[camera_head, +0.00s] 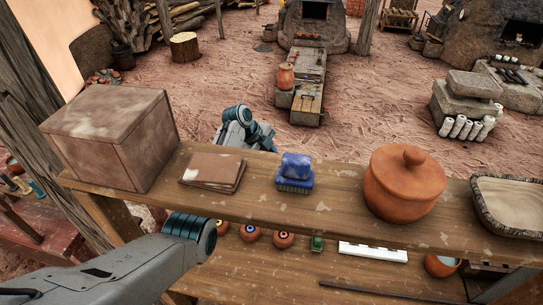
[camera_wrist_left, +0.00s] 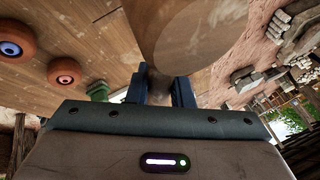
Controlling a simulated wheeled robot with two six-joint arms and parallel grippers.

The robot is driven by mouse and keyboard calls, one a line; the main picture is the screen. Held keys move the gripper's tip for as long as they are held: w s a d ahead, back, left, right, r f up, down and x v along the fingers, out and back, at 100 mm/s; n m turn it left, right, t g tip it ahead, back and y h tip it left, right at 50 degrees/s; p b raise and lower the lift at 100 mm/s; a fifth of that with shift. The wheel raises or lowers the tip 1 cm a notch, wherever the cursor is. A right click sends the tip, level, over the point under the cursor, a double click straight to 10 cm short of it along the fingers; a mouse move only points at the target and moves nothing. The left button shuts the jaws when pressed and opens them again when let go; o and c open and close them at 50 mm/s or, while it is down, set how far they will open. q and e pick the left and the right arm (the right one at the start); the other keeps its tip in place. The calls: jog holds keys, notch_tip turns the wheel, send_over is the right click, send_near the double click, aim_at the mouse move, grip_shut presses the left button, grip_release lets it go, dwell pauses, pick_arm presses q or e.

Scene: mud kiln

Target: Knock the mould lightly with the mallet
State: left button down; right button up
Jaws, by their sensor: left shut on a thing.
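In the left wrist view, my left gripper (camera_wrist_left: 160,92) has its two dark blue fingers shut on the narrow neck of a brown wooden thing, which looks like the mallet (camera_wrist_left: 205,45). Its broad rounded part fills the top middle of that view, close to the fingers. In the head view, my left arm comes in from the lower left, and its gripper and the mallet are hidden there. I cannot tell for certain which thing is the mould. A white ridged block (camera_head: 372,251) lies on the lower board. My right gripper is not in view.

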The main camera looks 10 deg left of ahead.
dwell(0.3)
pick_arm(q)
jog(key=shift+w+f, duration=0.1)
jog(key=shift+f, duration=0.25)
jog(key=shift+r, duration=0.3)
dwell(0.3)
dwell(0.3)
notch_tip(320, 180, up, 4)
jog(key=p, duration=0.2)
jog(key=shift+p, duration=0.4)
